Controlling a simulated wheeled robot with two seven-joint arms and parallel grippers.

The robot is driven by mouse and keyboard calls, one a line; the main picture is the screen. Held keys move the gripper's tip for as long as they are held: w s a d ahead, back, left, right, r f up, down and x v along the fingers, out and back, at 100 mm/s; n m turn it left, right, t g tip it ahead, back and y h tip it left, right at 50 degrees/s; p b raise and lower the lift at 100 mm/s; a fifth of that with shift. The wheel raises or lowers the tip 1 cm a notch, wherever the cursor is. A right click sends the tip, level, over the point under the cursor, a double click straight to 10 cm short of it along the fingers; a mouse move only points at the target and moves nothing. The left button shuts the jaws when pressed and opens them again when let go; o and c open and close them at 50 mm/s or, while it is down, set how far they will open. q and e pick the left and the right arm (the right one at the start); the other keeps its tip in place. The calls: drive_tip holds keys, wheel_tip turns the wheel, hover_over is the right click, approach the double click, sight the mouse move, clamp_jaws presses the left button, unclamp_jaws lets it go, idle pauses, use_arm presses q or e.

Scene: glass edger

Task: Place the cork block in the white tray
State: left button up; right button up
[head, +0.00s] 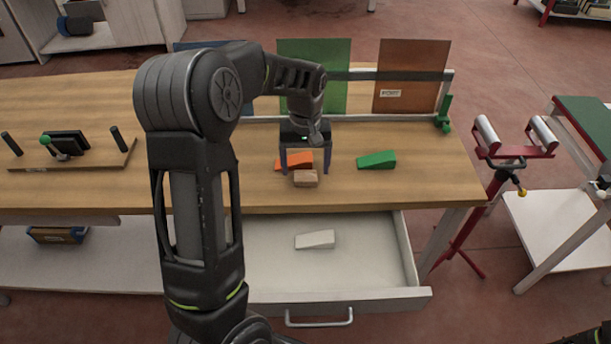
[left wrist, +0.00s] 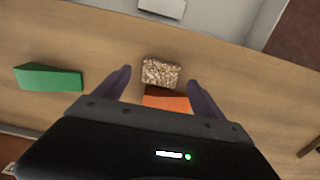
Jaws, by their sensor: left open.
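The cork block (head: 306,178) is a small brown block near the front edge of the wooden bench. In the left wrist view it is a speckled block (left wrist: 160,72). My left gripper (head: 305,172) is open above the bench. Its fingers (left wrist: 158,77) show on either side of the cork and orange blocks, with nothing gripped. Whether they touch the cork block I cannot tell. No separate white tray is plain to see; a pale, open drawer (head: 370,255) under the bench front may be it. My right gripper is not in view.
An orange wedge (head: 293,158) lies right behind the cork block. A green wedge (head: 377,160) lies to the right. A white wedge (head: 315,239) lies in the drawer, with bare floor around it. Upright panels (head: 412,75) stand behind. A roller stand (head: 515,150) is at right.

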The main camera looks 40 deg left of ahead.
sight(306, 178)
use_arm(q)
drive_tip(key=shift+f, duration=1.3)
drive_tip(key=shift+c, duration=0.2)
drive_tip(key=c, duration=1.4)
